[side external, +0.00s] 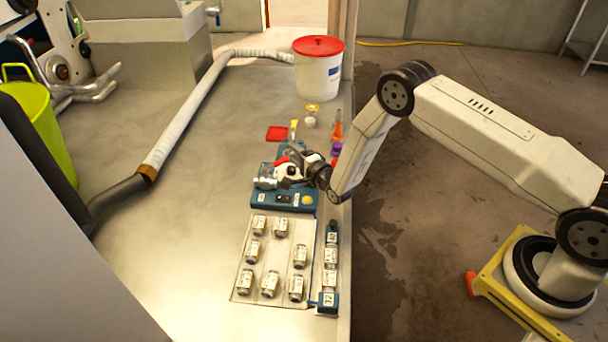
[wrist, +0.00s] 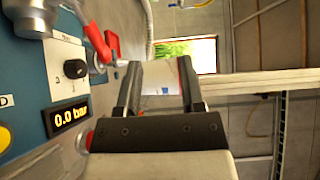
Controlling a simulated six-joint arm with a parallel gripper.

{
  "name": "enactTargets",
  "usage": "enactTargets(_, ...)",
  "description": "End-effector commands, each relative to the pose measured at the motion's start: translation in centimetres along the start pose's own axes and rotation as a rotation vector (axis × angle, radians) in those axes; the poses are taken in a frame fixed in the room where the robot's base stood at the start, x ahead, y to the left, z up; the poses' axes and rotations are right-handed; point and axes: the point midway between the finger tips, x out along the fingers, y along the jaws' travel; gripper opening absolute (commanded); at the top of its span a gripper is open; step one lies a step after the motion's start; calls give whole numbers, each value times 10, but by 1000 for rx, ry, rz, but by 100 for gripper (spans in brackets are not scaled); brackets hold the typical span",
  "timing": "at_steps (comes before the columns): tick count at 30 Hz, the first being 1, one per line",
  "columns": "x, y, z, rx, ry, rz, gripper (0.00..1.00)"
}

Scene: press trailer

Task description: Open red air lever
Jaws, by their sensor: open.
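The red air lever (wrist: 98,43) sticks out from the blue press panel (wrist: 40,68) in the wrist view, left of my gripper (wrist: 158,72). A small red part also shows on the press in the side view (side external: 281,161). My gripper is open, with its two dark fingers apart and nothing held between them. The lever is outside the fingers, close to the left one; whether they touch I cannot tell.
A black knob (wrist: 76,69) and a yellow button (wrist: 4,138) are on the panel. A tray (side external: 240,287) of several small jars lies in front of the press. A white bucket (side external: 318,76) with red lid stands behind.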

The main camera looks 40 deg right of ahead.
Motion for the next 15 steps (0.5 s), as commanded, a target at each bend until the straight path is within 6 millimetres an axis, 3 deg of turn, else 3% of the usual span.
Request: enactTargets(15, 0, 15, 0, 0, -1, 2, 50)
